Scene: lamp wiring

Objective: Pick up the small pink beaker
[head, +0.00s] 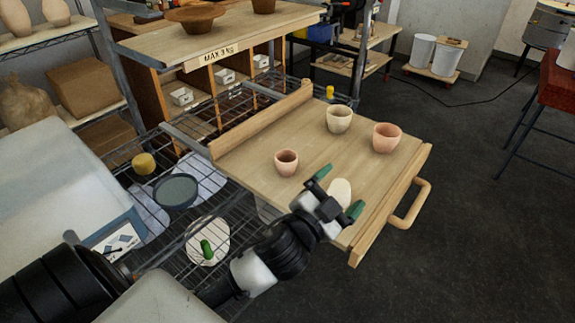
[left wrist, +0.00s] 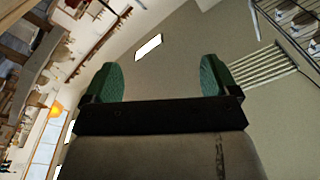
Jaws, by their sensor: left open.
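The small pink beaker (head: 286,163) stands upright on the left part of a wooden pull-out board (head: 250,168). A larger pink beaker (head: 387,138) and a cream beaker (head: 339,119) stand farther back on the same board. My left gripper (head: 338,192) is open and empty over the board's near right part, to the right of the small pink beaker and apart from it. Its green fingertips also show spread in the left wrist view (left wrist: 160,78), with no beaker between them. My right gripper is out of view.
A pale oval piece (head: 340,189) shows between my left fingertips. The board has a raised strip (head: 262,117) at its back left and a handle (head: 411,203) at its front. A wire shelf (head: 213,215) with a grey round dish (head: 175,190) lies left; a shelf marked MAX 3KG overhangs behind.

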